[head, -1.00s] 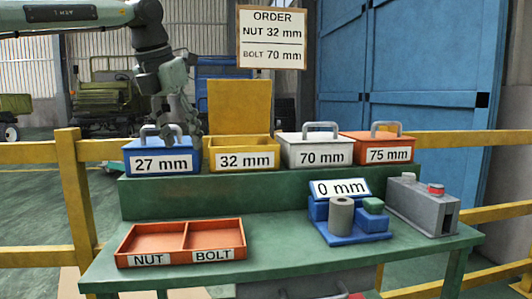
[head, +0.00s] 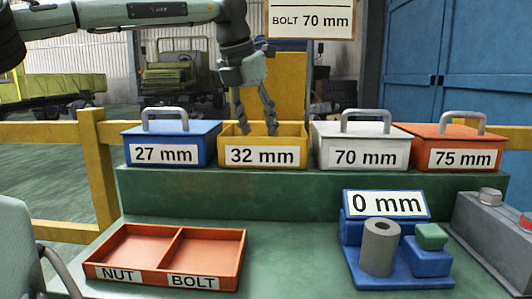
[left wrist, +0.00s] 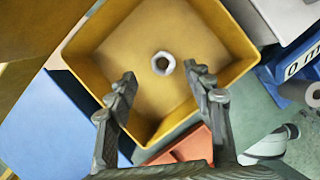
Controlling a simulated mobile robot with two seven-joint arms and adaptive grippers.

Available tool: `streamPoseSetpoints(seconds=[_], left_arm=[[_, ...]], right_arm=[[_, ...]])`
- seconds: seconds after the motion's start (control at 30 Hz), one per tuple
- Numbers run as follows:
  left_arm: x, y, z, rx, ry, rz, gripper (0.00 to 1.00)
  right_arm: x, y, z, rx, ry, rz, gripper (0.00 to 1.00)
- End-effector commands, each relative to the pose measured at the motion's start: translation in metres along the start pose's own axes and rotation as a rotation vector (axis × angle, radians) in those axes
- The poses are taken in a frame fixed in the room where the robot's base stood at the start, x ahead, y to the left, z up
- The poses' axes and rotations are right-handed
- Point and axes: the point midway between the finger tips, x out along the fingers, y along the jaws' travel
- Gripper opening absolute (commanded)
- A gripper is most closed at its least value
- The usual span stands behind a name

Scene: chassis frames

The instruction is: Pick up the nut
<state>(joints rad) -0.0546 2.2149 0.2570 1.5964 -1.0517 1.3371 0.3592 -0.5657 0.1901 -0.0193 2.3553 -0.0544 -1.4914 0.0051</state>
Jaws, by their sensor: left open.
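The nut (left wrist: 163,63) is a small pale ring lying on the floor of the open yellow 32 mm box (left wrist: 215,35) in the left wrist view. In the head view the yellow box (head: 228,155) hides it behind its front wall. My left gripper (head: 257,128) points down with its fingertips at the box opening. In the left wrist view the left gripper (left wrist: 160,78) is open and empty, its fingers apart with the nut showing beyond and between the tips. My right gripper is not seen.
A blue 27 mm box (head: 195,150) and a white 70 mm box (head: 330,138) flank the yellow one. An orange 75 mm box (head: 425,140) stands further right. The two-part orange tray (head: 205,236) and the blue 0 mm gauge (head: 405,272) stand on the green bench.

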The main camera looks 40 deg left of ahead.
Motion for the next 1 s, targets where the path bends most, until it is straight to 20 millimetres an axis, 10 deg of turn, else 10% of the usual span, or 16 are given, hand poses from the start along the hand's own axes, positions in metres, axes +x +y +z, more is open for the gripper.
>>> streamPoseSetpoints(seconds=[0.53,1.0], left_arm=[[0.046,-0.003,-0.002,0.001,-0.001,0.000,0.52],[0.045,-0.003,-0.002,0.001,-0.001,0.000,0.00]], right_arm=[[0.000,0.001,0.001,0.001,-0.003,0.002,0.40],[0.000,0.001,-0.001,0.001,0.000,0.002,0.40]])
